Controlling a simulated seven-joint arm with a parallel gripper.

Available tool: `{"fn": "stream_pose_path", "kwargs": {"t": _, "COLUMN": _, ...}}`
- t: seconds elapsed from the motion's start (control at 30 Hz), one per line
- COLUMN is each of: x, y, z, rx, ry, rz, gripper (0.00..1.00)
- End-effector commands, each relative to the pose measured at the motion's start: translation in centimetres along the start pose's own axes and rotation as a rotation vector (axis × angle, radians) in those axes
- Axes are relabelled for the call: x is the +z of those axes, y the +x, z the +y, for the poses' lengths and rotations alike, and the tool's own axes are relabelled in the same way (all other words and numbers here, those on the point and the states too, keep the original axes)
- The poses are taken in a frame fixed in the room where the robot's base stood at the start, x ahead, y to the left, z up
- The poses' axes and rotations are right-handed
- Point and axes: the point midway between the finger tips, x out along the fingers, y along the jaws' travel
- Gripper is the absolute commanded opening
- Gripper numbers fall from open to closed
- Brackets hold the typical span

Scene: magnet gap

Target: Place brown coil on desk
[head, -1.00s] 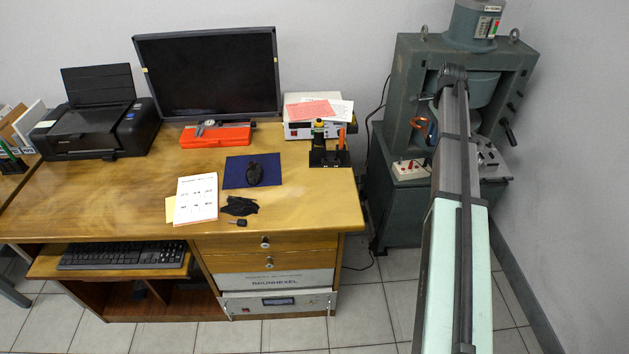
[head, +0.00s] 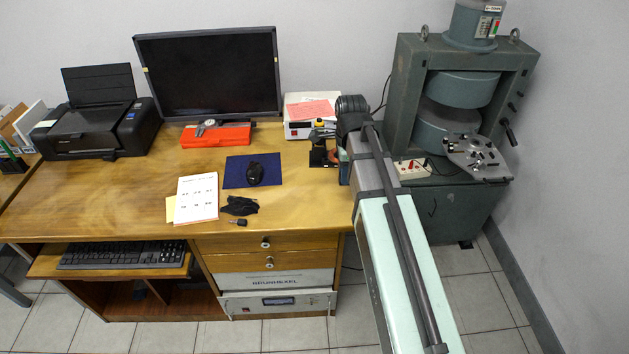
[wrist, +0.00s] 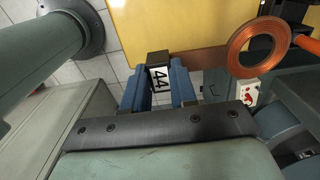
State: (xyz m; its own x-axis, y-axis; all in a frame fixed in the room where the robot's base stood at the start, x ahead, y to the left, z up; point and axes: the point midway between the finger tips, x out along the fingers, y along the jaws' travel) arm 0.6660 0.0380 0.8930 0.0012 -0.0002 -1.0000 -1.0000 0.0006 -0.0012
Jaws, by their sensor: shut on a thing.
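The brown coil (wrist: 258,48) is a flat copper ring at the upper right of the wrist view, in the air by the desk's edge. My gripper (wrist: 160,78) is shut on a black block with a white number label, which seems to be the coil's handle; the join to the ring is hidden. The wooden desk (head: 110,190) fills the left and middle of the head view, and its top (wrist: 190,30) shows beyond my fingers in the wrist view. In the head view my arm hides most of the gripper and coil at the desk's right edge.
A black tool stand (head: 318,155) is close to my gripper at the desk's right end. A blue mat (head: 238,172) with a mouse, papers (head: 196,198) and a black cloth (head: 239,206) lie mid-desk. The desk's left front is clear. The magnet (head: 445,105) stands right.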

Motion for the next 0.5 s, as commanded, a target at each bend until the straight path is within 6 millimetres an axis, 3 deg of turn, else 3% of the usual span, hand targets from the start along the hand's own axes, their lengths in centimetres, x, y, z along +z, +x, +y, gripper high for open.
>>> {"fn": "stream_pose_path", "kwargs": {"t": 0.27, "x": 0.8, "y": 1.3, "z": 0.8, "rx": 0.002, "ry": 0.0, "rz": 0.0, "gripper": 0.0}}
{"fn": "stream_pose_path", "kwargs": {"t": 0.5, "x": 0.8, "y": 4.5, "z": 0.7, "rx": 0.002, "ry": 0.0, "rz": 0.0, "gripper": 0.0}}
